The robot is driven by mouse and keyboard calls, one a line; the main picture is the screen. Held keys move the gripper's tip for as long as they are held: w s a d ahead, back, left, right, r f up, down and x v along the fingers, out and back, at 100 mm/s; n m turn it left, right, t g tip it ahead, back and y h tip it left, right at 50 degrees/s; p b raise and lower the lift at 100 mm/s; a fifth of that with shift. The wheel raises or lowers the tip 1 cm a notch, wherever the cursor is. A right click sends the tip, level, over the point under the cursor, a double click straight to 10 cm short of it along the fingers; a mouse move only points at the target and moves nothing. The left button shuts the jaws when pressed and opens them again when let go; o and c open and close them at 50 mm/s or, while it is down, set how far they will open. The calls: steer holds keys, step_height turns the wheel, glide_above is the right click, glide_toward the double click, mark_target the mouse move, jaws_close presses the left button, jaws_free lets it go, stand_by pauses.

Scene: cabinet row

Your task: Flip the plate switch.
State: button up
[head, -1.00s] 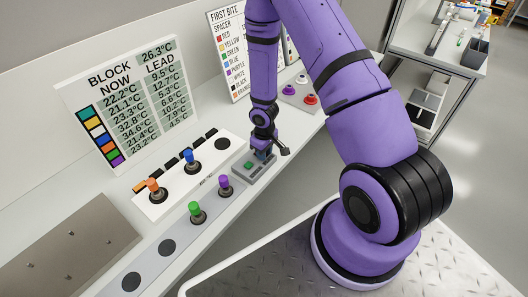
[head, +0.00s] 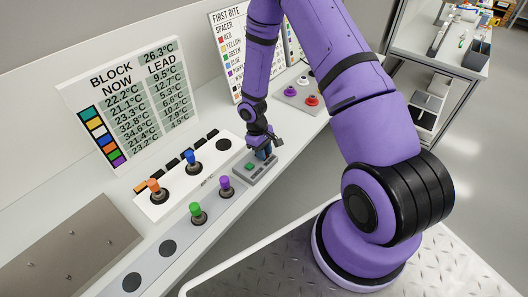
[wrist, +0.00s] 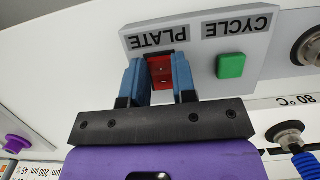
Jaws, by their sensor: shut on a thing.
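The plate switch is a small red rocker (wrist: 161,67) below the PLATE label on a light grey control box (wrist: 262,30), seen upside down in the wrist view. My gripper (wrist: 157,72) has its two blue fingers on either side of the red rocker, shut on it. A green square button (wrist: 230,65) under the CYCLE label sits beside the switch. In the head view my gripper (head: 264,154) is at the far end of the control box (head: 257,176), next to the green button (head: 250,166). There the fingers hide the red rocker.
Purple (head: 224,184) and green (head: 198,210) knobbed posts stand left of the box. A white rack with orange (head: 154,185) and blue (head: 190,157) posts lies behind them. A panel with red and purple knobs (head: 302,94) is farther back.

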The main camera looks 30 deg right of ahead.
steer(key=o, duration=0.9)
steer(key=v, duration=1)
steer(key=shift+w+r, duration=0.1)
steer(key=shift+r, duration=0.25)
